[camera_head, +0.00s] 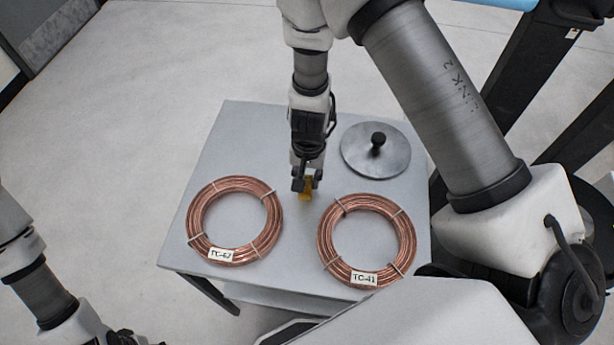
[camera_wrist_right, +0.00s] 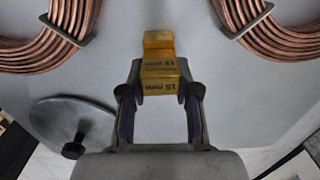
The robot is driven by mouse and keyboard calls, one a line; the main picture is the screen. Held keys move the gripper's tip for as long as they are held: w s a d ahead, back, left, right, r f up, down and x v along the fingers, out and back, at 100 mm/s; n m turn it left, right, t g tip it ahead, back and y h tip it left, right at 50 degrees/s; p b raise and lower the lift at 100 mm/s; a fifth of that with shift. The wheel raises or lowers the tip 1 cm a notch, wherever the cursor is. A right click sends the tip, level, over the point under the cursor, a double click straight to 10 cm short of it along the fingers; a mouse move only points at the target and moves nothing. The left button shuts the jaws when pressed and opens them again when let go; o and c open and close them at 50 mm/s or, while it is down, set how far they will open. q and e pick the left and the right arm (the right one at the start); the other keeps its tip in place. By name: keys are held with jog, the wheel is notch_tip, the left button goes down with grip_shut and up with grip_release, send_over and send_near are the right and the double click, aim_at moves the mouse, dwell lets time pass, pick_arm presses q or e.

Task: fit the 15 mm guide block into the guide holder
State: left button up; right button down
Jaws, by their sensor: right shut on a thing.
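The yellow guide block (camera_wrist_right: 159,70), marked "15 mm", is between the fingers of my right gripper (camera_wrist_right: 160,92), which is shut on it. I cannot tell whether the block touches the table. I do not see a guide holder in either view. My left arm comes in at the lower left of the head view, and its gripper (camera_head: 130,338) is partly cut off at the bottom edge, its fingers unclear.
A copper coil tagged TC-62 (camera_head: 197,222) lies on the grey table (camera_head: 240,125) at left, another tagged TC-41 (camera_head: 327,240) at right. A round grey lid with a black knob (camera_head: 355,150) lies at the back right. The table's back left is clear.

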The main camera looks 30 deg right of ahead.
jog(key=c, duration=0.8)
grip_release()
jog(key=shift+c, duration=0.2)
jog(key=shift+r, duration=0.25)
notch_tip(320, 180, up, 5)
jog(key=shift+d+r+p, duration=0.15)
jog(key=shift+r+p, duration=0.05)
jog(key=shift+p, duration=0.95)
jog(key=shift+o, duration=0.4)
notch_tip(320, 180, up, 6)
jog(key=shift+d+r, duration=0.1)
jog(key=shift+r, duration=0.05)
